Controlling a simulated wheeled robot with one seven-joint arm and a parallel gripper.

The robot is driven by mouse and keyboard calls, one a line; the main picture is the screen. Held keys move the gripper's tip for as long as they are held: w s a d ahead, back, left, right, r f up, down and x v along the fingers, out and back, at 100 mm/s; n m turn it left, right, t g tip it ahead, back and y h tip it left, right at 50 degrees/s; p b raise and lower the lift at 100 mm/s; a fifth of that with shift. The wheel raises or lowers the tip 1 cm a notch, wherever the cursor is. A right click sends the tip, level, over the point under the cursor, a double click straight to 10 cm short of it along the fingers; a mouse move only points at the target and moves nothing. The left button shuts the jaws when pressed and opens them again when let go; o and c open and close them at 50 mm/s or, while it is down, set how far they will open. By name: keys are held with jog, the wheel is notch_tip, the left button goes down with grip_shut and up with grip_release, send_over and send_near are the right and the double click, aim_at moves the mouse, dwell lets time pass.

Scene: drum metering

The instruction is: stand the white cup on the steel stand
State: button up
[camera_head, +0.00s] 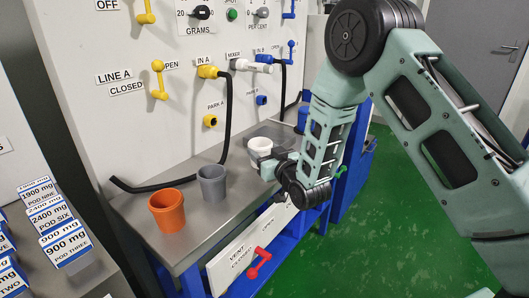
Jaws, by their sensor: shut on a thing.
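The white cup (260,146) is upright above or on the right part of the steel bench top (228,220). My gripper (263,160) is at the near side of the cup and shut on it. The fingers and the cup's lower part are partly hidden. I cannot tell whether the cup's base touches anything. I cannot make out a separate steel stand; it may be hidden behind the cup or my arm.
A grey cup (212,186) and an orange cup (167,211) stand on the bench to the left. A black hose (225,125) hangs from the panel and lies along the bench back. A red vent handle (260,262) sticks out below the front edge. Labelled boxes (65,241) are at far left.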

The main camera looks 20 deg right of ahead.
jog(key=shift+f, duration=0.15)
jog(key=o, duration=1)
